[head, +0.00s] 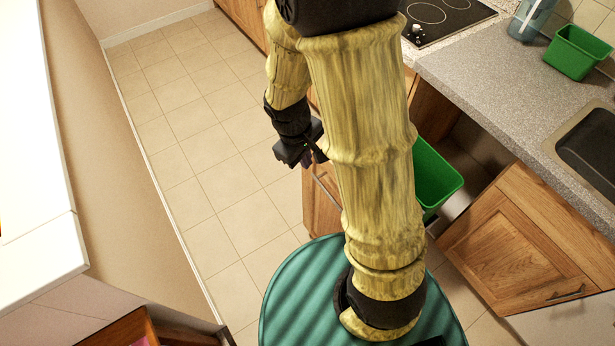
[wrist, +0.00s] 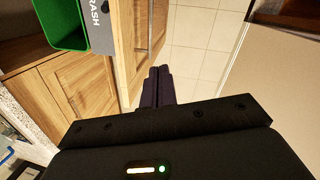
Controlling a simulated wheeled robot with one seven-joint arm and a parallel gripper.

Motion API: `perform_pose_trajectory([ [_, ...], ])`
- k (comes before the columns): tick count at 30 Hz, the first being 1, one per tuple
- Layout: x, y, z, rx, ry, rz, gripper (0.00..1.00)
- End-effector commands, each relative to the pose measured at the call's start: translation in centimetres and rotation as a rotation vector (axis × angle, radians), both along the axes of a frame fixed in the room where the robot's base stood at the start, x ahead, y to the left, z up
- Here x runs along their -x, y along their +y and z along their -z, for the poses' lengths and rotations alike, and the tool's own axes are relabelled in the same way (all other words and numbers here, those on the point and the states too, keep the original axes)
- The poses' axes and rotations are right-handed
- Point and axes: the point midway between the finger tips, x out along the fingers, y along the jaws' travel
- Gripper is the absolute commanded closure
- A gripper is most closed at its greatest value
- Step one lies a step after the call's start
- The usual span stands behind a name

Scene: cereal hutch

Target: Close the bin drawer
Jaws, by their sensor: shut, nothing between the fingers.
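The bin drawer is pulled out, with its wooden front (head: 318,208) left of my arm in the head view. A green bin (head: 437,180) sits in it, partly hidden by my arm. In the wrist view, the green bin (wrist: 62,22) and a grey panel (wrist: 101,24) marked "RASH" stand behind the wooden front (wrist: 128,50). My gripper (head: 307,159) is shut and empty, at the outer side of the front. In the wrist view its dark fingers (wrist: 157,88) appear close to that front; I cannot tell whether they touch it.
A grey counter (head: 480,75) holds a sink (head: 590,150) and a green container (head: 577,52). Tiled floor (head: 200,130) is clear at the left, bounded by a white-topped unit (head: 30,130).

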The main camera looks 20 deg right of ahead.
Motion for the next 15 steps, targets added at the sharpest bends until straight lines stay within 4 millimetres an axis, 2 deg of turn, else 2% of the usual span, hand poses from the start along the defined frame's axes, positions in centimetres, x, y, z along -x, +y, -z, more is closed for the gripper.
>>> perform_pose_trajectory([
  [1, -0.5, 0.7, 1.7, 0.04, 0.039, -0.086, 1.0],
  [15, -5.1, 5.4, 14.5, 0.488, 0.313, -0.902, 1.0],
])
